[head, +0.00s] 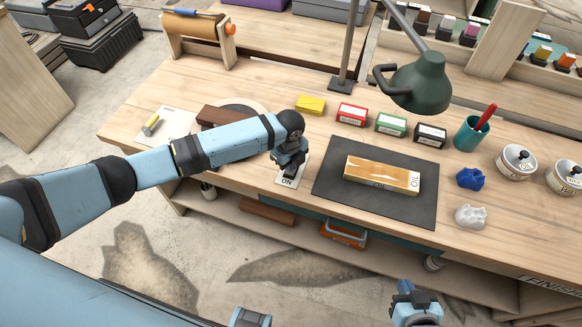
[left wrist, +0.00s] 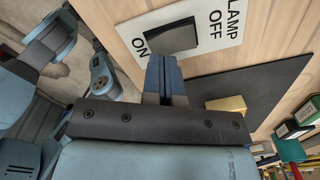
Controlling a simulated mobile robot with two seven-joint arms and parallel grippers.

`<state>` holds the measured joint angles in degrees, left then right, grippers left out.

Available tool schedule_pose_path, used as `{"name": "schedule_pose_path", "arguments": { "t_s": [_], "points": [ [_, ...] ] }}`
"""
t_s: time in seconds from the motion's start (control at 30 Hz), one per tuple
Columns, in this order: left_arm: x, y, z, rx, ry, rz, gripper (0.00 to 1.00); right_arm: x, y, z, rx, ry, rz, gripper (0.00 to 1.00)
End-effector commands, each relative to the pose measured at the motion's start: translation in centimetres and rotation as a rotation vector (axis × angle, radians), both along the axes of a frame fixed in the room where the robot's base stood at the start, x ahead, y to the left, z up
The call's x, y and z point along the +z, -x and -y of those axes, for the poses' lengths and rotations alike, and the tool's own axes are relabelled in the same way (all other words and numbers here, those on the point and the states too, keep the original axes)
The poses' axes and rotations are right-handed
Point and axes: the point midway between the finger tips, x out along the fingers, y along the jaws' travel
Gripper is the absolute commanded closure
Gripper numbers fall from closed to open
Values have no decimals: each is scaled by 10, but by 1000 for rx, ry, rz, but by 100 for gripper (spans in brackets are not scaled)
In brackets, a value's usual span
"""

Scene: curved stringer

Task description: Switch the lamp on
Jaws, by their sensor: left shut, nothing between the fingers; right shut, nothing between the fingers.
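The green desk lamp (head: 421,83) hangs over the back of the workbench, its shade pointing down. I see no glow from it; its bulb is hidden. The switch plate (head: 289,181) lies at the bench's front edge, mostly covered by my left gripper (head: 289,168). The left wrist view shows the white plate (left wrist: 222,22) with LAMP, ON and OFF, and a black rocker (left wrist: 172,37). My left gripper's shut fingers (left wrist: 162,62) are at the ON end; I cannot tell whether they touch. My right gripper (head: 413,292) is shut and empty, low in front of the bench.
A teal cup (head: 471,134), white jars (head: 516,162) and crumpled lumps (head: 470,216) are to the right. A brown block (head: 222,115) lies left.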

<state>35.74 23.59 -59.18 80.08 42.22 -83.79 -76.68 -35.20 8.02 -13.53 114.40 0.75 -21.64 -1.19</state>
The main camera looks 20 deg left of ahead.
Motion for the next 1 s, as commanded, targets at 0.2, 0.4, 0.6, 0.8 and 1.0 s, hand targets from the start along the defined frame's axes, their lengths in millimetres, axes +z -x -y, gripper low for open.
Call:
{"name": "schedule_pose_path", "arguments": {
  "t_s": [0.2,0.4,0.6,0.8,1.0],
  "points": [
    [0,0,0,0,0,0,100,-1,0,0,0,0,-1,100],
    [0,0,0,0,0,0,100,-2,1,0,-1,2,-4,100],
    [-1,0,0,0,0,0,100,-3,1,1,-1,2,-5,100],
    [-3,0,0,0,0,0,100,-4,1,1,-2,2,-5,100],
    [-6,0,0,0,0,0,100,-5,0,1,-2,2,-4,100]
  ]
}}
